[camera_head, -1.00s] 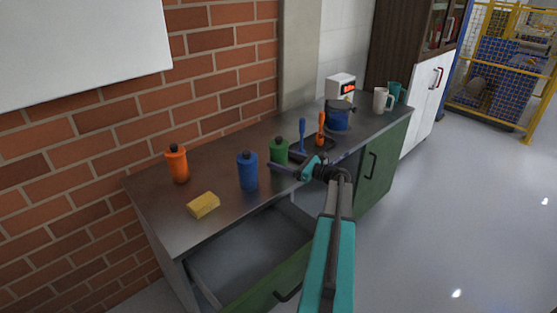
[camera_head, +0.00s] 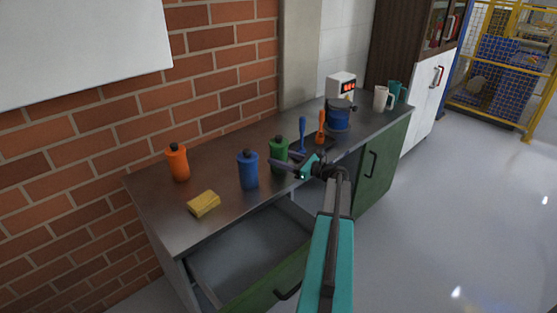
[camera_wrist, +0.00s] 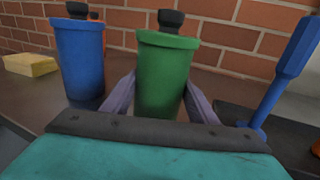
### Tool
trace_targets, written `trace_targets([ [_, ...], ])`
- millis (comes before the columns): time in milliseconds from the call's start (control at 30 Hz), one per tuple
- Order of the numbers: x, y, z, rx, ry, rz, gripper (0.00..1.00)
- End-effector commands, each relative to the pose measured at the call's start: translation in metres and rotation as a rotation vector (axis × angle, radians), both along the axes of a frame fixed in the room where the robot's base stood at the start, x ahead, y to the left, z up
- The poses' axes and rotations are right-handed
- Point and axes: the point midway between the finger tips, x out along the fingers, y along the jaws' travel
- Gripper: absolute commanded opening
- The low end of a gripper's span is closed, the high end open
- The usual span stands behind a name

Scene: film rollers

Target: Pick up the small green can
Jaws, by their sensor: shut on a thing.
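The small green can (camera_head: 279,150) has a black cap and stands upright on the metal counter. It also shows in the wrist view (camera_wrist: 165,75), centred between my fingers. My gripper (camera_head: 284,164) reaches in from the right at the counter's front part. In the wrist view, its two grey fingers lie on either side of the green can's lower body and are shut on it. The can's base is hidden behind my gripper's palm.
A blue can (camera_head: 248,171) stands close on the left, with a yellow sponge (camera_head: 203,204) and an orange can (camera_head: 177,163) farther left. Blue (camera_head: 302,134) and orange (camera_head: 321,127) tools stand right of it on a dark tray. An open drawer (camera_head: 245,262) sits below.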

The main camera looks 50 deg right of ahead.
Motion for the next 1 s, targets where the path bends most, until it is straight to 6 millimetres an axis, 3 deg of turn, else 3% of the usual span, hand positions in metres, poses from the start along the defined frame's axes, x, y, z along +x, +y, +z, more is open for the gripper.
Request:
trace_targets([
  [467, 0.0, 0.0, 0.007, 0.0, -0.002, 0.0, 0.17],
  [800, -0.001, 0.0, 0.039, -0.002, -0.004, 0.0, 0.17],
  [1000, -0.036, -0.025, 0.039, -0.001, -0.002, -0.003, 0.17],
])
